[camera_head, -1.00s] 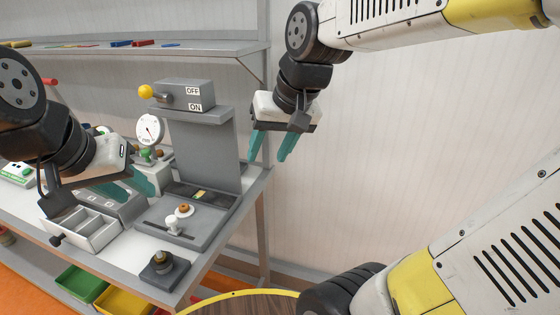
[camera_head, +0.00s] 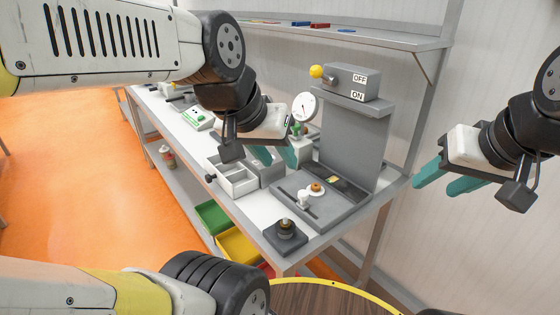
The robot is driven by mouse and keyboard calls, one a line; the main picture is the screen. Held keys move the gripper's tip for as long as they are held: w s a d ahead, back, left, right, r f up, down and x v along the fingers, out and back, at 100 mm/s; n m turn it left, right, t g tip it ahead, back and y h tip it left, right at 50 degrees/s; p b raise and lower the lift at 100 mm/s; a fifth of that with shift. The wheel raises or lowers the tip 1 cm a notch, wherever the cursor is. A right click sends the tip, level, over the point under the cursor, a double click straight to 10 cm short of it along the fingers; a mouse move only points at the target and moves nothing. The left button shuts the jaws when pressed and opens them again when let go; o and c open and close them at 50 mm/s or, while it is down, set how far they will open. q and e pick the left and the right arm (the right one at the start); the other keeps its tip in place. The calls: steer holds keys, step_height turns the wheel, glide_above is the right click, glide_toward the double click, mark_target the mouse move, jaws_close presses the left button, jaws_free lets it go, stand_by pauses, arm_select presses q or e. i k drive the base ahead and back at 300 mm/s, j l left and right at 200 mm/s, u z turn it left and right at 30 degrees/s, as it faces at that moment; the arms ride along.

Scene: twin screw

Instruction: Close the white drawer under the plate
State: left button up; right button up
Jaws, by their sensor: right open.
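The white drawer (camera_head: 240,186) is pulled out of a grey box (camera_head: 271,167) on the workbench. It has white dividers and a dark knob (camera_head: 210,178) on its front. My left gripper (camera_head: 277,156) is open above and behind the drawer, with its teal fingers in front of the grey box; contact cannot be told. A small white plate (camera_head: 317,193) with a brown ring-shaped thing on it sits on the grey press base, right of the drawer. My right gripper (camera_head: 445,181) is open and empty, right of the bench.
A grey press stand (camera_head: 350,140) with a yellow-knobbed lever and a gauge (camera_head: 304,106) rises behind the plate. A dark block with a knob (camera_head: 285,235) stands at the bench's near corner. Green (camera_head: 213,217) and yellow (camera_head: 238,246) bins sit below. A shelf runs above.

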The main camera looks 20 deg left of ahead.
mark_target(237, 180)
steer(key=u, duration=1.25)
